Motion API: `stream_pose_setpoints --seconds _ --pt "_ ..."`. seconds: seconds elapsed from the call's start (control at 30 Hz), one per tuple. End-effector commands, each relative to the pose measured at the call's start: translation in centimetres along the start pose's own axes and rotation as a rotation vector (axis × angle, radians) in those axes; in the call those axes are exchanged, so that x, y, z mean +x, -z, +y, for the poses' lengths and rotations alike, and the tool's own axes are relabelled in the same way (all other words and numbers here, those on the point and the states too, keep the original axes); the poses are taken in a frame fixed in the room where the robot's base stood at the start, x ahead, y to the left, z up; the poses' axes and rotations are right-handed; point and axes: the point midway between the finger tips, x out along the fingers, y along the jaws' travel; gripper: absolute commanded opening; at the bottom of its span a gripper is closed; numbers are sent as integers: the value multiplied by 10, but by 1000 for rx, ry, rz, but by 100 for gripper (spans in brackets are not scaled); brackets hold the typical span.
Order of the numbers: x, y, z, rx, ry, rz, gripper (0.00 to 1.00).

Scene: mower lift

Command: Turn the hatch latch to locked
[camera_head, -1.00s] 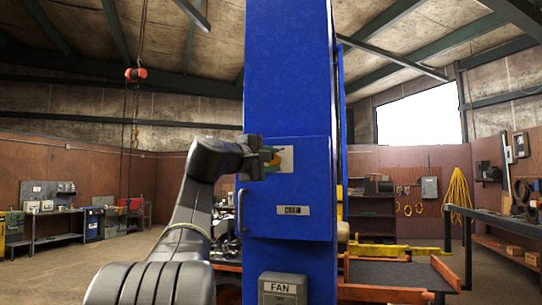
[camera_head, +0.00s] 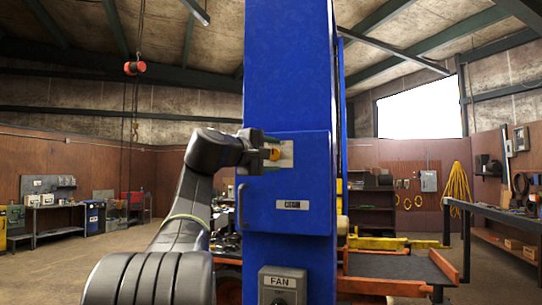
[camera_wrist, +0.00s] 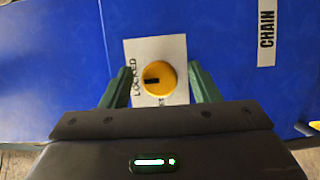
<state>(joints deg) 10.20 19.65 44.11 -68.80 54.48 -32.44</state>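The hatch latch is a round yellow knob (camera_wrist: 158,78) on a white plate (camera_wrist: 172,47) in the wrist view. Its black mark points left, toward the word LOCKED (camera_wrist: 134,78). Another word at the plate's lower edge is mostly hidden by my gripper. The knob (camera_head: 274,154) and plate (camera_head: 287,150) also show on the blue hatch (camera_head: 310,180) in the head view. My gripper (camera_wrist: 159,74) is open, with a green finger on each side of the knob and a small gap to each. The head view also shows my gripper (camera_head: 268,152) with its fingers spread.
The hatch is on a blue post (camera_head: 290,70) and has a handle (camera_head: 241,205) and a CHAIN label (camera_head: 292,205). A grey FAN box (camera_head: 282,284) sits below. A lift platform (camera_head: 385,268) stands behind. Open floor (camera_head: 115,265) lies at left.

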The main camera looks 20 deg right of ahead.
Motion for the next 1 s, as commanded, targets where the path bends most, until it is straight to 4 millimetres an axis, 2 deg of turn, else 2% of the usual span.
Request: stream_pose_setpoints --seconds 0.17,0.33,0.7,0.8,1.0 --pt "-1 0 0 0 -1 1 56" --pt "-16 0 -1 1 -2 3 56" --pt "-97 1 -2 1 -2 5 56" --pt "-114 1 -2 1 -1 5 56" --pt "-134 0 -1 0 0 1 56"
